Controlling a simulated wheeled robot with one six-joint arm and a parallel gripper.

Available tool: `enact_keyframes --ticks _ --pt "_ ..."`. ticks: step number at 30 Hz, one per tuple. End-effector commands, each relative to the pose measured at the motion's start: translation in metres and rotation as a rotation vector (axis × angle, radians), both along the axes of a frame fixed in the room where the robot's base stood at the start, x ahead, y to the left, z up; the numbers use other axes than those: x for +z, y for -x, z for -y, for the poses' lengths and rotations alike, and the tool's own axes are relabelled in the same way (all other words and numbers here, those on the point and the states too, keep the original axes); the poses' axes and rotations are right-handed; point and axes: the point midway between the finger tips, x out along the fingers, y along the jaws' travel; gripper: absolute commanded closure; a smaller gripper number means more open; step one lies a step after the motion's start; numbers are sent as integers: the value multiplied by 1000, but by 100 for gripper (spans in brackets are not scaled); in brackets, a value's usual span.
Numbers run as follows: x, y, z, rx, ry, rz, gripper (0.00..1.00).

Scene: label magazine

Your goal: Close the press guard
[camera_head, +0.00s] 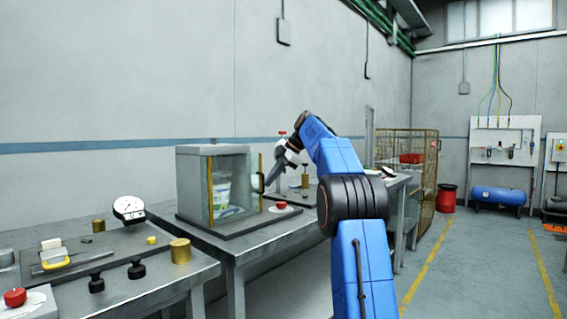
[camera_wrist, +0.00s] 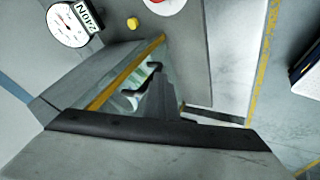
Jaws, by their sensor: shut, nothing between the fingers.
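The press enclosure (camera_head: 187,180) is a grey box with clear panels on the bench in the head view. A yellow strip (camera_head: 210,190) runs down its near corner. A narrow yellow-edged guard part (camera_head: 260,183) stands just outside its right side; how far the guard is open I cannot tell. My gripper (camera_head: 269,181) is beside that edge, pointing down and left, shut and empty. In the wrist view, my dark fingers (camera_wrist: 150,88) are in front of clear panel and a yellow strip (camera_wrist: 125,74). Whether they touch the guard is unclear.
A red button (camera_head: 281,205) sits right of the enclosure. A round gauge (camera_head: 129,209) and brass cylinder (camera_head: 180,250) stand on the nearer bench at left. A brass-coloured mesh cage (camera_head: 424,165) stands behind my arm. The floor at right is open.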

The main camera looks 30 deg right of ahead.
Motion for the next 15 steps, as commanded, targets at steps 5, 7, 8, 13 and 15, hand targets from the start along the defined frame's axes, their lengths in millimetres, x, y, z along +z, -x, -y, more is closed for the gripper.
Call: enact_keyframes --ticks 5,7,8,13,15 --pt "32 12 14 -10 7 25 100" --pt "42 19 20 -10 7 23 100" --pt "47 22 22 -10 6 22 100" --pt "73 39 35 -8 7 19 100" --pt "82 45 40 -8 5 16 100"
